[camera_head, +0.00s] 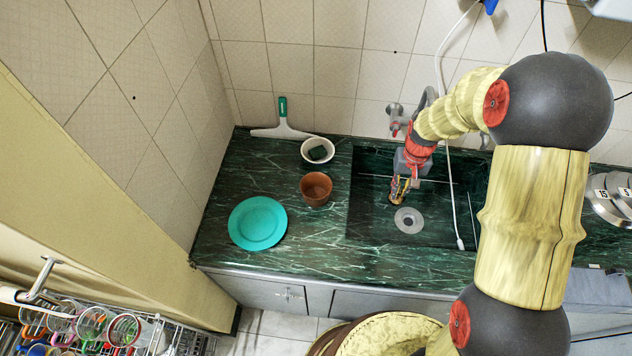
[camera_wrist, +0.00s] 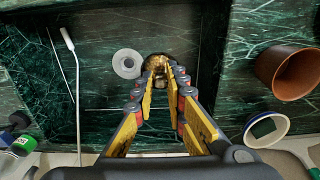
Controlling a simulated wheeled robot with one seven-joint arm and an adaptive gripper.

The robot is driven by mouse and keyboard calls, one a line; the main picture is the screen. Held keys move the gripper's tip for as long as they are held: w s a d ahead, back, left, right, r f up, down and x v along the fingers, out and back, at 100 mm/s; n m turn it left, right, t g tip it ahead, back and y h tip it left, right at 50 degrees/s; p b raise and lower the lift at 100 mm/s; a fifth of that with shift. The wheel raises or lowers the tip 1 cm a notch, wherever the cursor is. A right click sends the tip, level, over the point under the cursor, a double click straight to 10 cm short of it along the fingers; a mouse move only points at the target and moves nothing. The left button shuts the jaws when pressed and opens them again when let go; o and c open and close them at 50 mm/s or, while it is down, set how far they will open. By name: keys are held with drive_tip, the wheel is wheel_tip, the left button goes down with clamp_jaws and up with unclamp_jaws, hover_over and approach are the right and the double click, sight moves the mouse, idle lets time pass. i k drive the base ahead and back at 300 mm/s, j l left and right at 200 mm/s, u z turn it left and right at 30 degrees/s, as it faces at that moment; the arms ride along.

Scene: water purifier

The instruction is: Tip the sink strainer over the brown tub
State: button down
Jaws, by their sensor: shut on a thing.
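The brown tub (camera_head: 316,189) stands upright on the green marble counter, left of the sink, and shows at the right of the wrist view (camera_wrist: 286,72). My gripper (camera_head: 397,193) is over the sink basin, just above and left of the round grey drain (camera_head: 408,221). In the wrist view my gripper's fingertips (camera_wrist: 160,80) close on a small brass-coloured round thing, which looks like the sink strainer (camera_wrist: 158,62). The fingers hide part of it. The drain (camera_wrist: 127,63) lies beside it, apart from it in that view.
A white bowl with a dark sponge (camera_head: 318,150) stands behind the tub, and a turquoise plate (camera_head: 258,223) lies left of it. A squeegee (camera_head: 282,122) leans at the wall. The sink edge (camera_head: 349,200) lies between my gripper and the tub. A white hose (camera_head: 452,190) hangs at right.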

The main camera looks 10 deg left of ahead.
sight(315, 188)
drive_tip(key=k+u, duration=0.3)
drive_tip(key=k, duration=0.35)
drive_tip(key=k+j+u, duration=0.15)
drive_tip(key=k+u, duration=0.15)
drive_tip(key=k, duration=0.35)
